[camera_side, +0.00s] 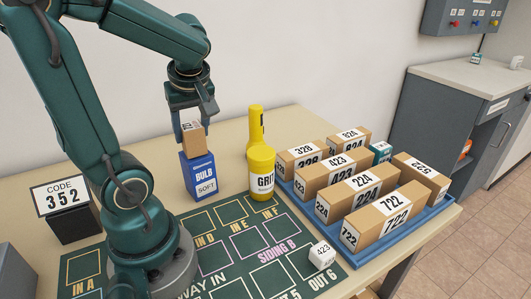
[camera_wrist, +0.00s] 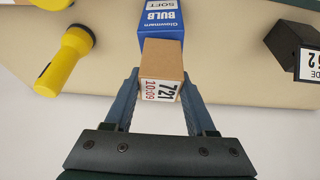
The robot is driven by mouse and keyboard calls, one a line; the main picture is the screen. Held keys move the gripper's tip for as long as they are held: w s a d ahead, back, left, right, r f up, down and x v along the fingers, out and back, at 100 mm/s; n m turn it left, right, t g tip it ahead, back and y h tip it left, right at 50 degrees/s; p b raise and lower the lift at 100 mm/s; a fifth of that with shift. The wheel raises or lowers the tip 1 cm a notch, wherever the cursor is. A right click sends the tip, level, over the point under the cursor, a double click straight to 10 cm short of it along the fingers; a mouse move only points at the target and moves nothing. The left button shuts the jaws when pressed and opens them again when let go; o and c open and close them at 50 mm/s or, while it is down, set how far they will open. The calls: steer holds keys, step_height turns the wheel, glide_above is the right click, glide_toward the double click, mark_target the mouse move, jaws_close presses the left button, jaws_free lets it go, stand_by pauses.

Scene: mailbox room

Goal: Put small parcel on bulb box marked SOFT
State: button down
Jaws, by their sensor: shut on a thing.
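The small parcel (camera_side: 193,139) is a brown cardboard box with a white label, which reads 721 and 10:09 in the wrist view (camera_wrist: 162,70). My gripper (camera_side: 191,122) is shut on it, with one finger on each side. The blue bulb box marked SOFT (camera_side: 200,178) stands upright on the table directly below the parcel in the side view. It also shows beyond the parcel in the wrist view (camera_wrist: 161,20). The parcel's underside is at or very near the box top; I cannot tell whether they touch.
A yellow GRIT container (camera_side: 261,172) and a yellow torch (camera_side: 256,125) stand right of the bulb box. A blue tray (camera_side: 398,238) holds several labelled parcels. A CODE 352 sign (camera_side: 66,197) stands left.

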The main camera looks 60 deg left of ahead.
steer(key=shift+f, duration=0.15)
steer(key=shift+c, duration=1.1)
jaws_free()
